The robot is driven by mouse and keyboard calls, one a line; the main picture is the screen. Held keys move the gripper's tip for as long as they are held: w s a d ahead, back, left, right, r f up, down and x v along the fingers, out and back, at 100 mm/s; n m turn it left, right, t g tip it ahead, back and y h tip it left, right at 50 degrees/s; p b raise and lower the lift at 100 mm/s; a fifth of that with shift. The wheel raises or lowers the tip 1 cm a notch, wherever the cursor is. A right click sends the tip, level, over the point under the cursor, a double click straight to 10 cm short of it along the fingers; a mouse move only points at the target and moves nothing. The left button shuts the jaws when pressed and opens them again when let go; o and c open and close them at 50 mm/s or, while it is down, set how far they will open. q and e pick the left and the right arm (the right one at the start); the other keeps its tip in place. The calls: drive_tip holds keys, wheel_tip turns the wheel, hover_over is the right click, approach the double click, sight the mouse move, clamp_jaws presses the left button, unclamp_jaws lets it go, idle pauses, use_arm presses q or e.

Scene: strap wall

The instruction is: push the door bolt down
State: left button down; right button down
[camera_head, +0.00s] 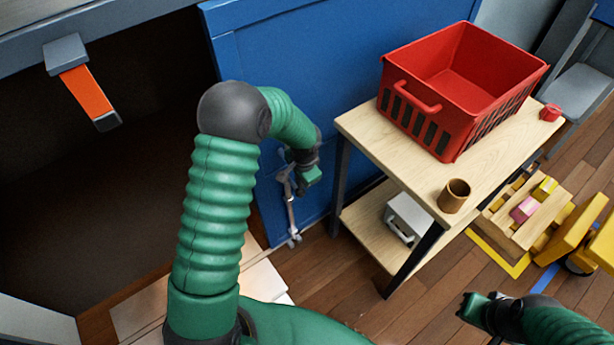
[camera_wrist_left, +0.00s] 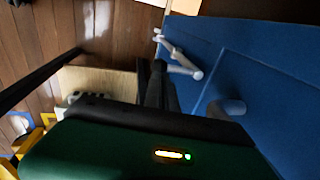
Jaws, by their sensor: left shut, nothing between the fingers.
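The blue door (camera_head: 300,60) stands open beside a dark opening. The grey door bolt (camera_head: 291,212) runs upright down the door's lower part, its foot near the floor. In the left wrist view the bolt (camera_wrist_left: 178,58) shows as a pale rod with a bent handle. My left gripper (camera_head: 303,183) is shut and empty, close to the upper part of the bolt. In the left wrist view its dark fingers (camera_wrist_left: 158,88) are together beside the handle; whether they touch it I cannot tell. My right gripper (camera_head: 476,308) is low at the right, away from the door; its jaws are unclear.
A wooden two-shelf table (camera_head: 365,135) stands right of the door, carrying a red basket (camera_head: 430,115) and a brown cup (camera_head: 454,195). A wooden crate (camera_head: 510,235) is on the floor at the right. An orange strap (camera_head: 88,92) hangs at the upper left. Some floor between is clear.

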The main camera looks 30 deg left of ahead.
sight(302, 194)
use_arm(q)
drive_tip(key=f, duration=0.1)
drive_tip(key=f+b, duration=0.1)
drive_tip(key=f, duration=0.1)
drive_tip(key=shift+w+a+f, duration=0.1)
drive_tip(key=shift+w, duration=0.1)
drive_tip(key=shift+a+f, duration=0.1)
wheel_tip(302, 194, down, 5)
drive_tip(key=shift+f+b, duration=0.1)
drive_tip(key=shift+b, duration=0.5)
drive_tip(key=shift+s, duration=0.1)
